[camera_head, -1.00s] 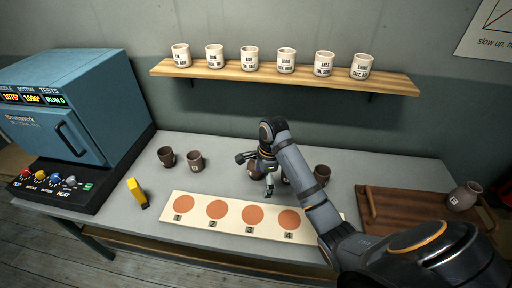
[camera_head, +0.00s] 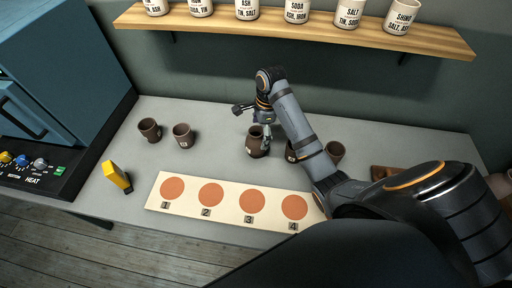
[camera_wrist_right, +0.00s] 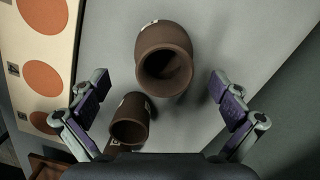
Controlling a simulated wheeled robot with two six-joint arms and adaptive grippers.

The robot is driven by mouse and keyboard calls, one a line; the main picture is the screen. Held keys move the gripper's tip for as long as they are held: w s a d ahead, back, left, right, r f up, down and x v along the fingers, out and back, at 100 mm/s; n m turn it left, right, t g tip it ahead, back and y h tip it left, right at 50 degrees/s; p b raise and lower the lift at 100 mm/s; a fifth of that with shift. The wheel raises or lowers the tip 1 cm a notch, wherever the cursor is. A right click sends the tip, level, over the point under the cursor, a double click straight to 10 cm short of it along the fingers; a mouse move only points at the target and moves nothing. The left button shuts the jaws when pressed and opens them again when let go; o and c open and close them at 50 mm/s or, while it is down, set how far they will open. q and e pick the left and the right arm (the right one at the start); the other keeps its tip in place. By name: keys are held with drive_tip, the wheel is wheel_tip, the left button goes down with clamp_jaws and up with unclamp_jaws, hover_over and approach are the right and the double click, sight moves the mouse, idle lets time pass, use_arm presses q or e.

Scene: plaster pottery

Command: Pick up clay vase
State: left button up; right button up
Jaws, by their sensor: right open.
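A brown clay vase (camera_head: 256,146) with a rounded body stands on the grey table behind the numbered board, partly hidden by my right gripper (camera_head: 254,122). In the right wrist view the vase (camera_wrist_right: 162,50) lies ahead, between the lines of my open right gripper (camera_wrist_right: 160,82), mouth toward the camera. The fingers are apart on either side, and I see no contact. A smaller brown cup (camera_wrist_right: 130,120) sits nearer the left finger. My left gripper is not in view.
Two brown cups (camera_head: 149,130) (camera_head: 183,136) stand on the left, another (camera_head: 335,151) right of my arm. A board with numbered orange circles (camera_head: 230,222) lies in front. A yellow object (camera_head: 116,176), a blue kiln (camera_head: 60,70) and a shelf of labelled pots (camera_head: 300,27) surround the table.

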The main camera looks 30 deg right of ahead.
drive_tip(key=shift+a+f+p, duration=0.25)
drive_tip(key=shift+p, duration=0.1)
drive_tip(key=f, duration=0.3)
drive_tip(key=shift+w+a+f+p, duration=0.3)
drive_tip(key=shift+w+a+f, duration=0.05)
drive_tip(key=shift+f, duration=0.3)
drive_tip(key=c, duration=1.4)
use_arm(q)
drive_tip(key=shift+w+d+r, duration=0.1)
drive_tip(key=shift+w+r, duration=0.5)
use_arm(e)
drive_tip(key=shift+c, duration=0.8)
drive_tip(key=shift+r, duration=0.2)
